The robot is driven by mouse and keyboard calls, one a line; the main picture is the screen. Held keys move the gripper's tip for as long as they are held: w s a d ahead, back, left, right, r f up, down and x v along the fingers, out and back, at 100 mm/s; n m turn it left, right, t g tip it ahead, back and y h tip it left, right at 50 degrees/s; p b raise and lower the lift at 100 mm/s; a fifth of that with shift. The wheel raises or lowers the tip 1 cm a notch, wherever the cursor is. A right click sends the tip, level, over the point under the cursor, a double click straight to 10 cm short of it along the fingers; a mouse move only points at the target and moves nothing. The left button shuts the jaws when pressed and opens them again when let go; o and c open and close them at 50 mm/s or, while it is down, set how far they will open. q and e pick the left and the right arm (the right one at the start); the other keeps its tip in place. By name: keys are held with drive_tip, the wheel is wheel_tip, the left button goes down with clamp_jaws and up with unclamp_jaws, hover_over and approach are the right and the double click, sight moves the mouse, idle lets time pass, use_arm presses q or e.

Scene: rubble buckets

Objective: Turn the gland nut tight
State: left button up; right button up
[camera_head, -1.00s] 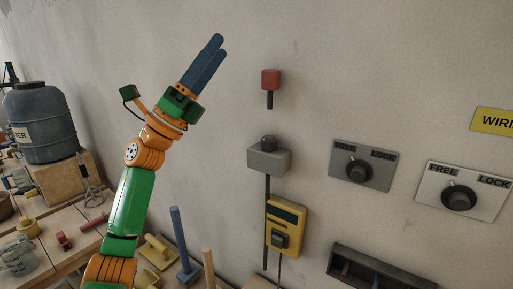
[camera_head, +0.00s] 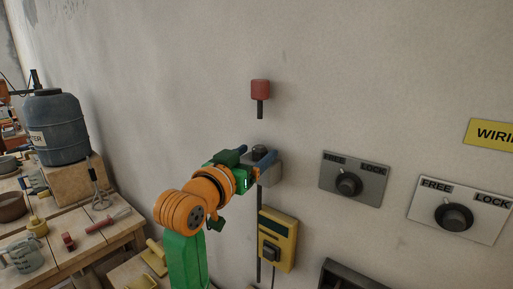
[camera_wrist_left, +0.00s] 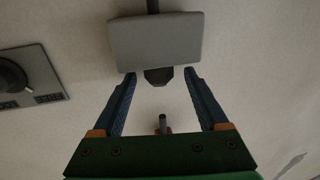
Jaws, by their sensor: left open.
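The gland nut (camera_head: 259,150) is a dark knob on top of a grey box (camera_head: 274,174) fixed to the wall. In the left wrist view the nut (camera_wrist_left: 158,77) sticks out from the grey box (camera_wrist_left: 155,40). My left gripper (camera_head: 255,155) is open at the nut, its blue fingers reaching to either side of it. In the wrist view the fingertips (camera_wrist_left: 160,75) flank the nut with a gap visible on each side. The gripper partly hides the box in the head view. My right gripper is not in view.
A red block (camera_head: 260,90) with a short dark stub is on the wall above the nut. A yellow switch box (camera_head: 277,240) is below. Two FREE/LOCK dial plates (camera_head: 354,179) are to the right. A cluttered bench (camera_head: 120,232) with a blue barrel (camera_head: 58,130) is at left.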

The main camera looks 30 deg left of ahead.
use_arm(q)
drive_tip(key=shift+w, duration=0.55)
drive_tip(key=shift+s, duration=0.1)
drive_tip(key=shift+c, duration=0.8)
clamp_jaws()
drive_tip(key=m+h, duration=0.1)
drive_tip(key=h, duration=0.1)
drive_tip(key=shift+a+m+h, duration=0.2)
drive_tip(key=shift+m+h, duration=0.9)
drive_tip(key=shift+h, duration=0.3)
drive_tip(key=shift+o, duration=0.8)
unclamp_jaws()
